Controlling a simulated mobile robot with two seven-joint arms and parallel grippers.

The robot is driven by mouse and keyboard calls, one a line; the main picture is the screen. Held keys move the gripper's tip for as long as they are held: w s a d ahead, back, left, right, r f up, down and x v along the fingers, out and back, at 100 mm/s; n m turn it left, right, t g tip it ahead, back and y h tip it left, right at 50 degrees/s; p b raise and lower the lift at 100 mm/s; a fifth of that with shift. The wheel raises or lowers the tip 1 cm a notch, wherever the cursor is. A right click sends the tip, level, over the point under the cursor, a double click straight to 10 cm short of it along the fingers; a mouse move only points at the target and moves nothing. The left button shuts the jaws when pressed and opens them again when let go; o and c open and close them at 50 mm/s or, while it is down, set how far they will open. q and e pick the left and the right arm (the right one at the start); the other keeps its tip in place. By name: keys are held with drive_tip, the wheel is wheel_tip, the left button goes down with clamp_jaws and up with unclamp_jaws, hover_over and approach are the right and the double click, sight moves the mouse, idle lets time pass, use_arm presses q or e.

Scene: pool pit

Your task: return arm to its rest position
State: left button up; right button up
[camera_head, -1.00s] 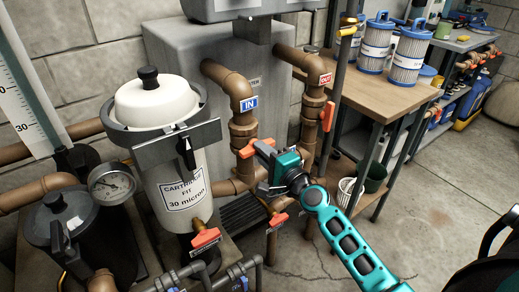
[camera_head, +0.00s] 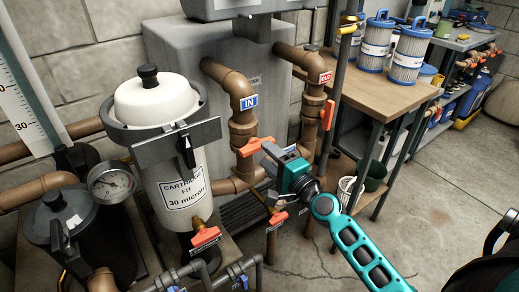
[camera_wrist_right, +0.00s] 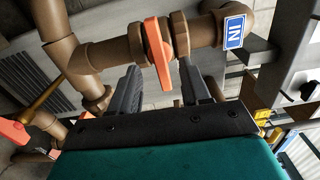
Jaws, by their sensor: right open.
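My right gripper (camera_head: 270,155) is teal and dark grey, at the middle of the head view, in front of the brown pipes. In the right wrist view its two dark fingers (camera_wrist_right: 160,85) stand apart with nothing held between them. An orange valve handle (camera_head: 256,146) on the pipe marked IN is just beyond the fingertips; it also shows in the right wrist view (camera_wrist_right: 157,52), between the fingers' directions. I cannot tell the exact gap between them. My left gripper is not in view.
A white cartridge filter housing (camera_head: 157,105) stands left of the gripper. The OUT pipe (camera_head: 315,95) and a wooden bench (camera_head: 375,85) with blue-capped filters (camera_head: 377,40) stand to the right. Open concrete floor (camera_head: 440,190) lies at the right.

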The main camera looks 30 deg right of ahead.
drive_tip(key=shift+s+d, duration=0.15)
drive_tip(key=shift+s, duration=1.85)
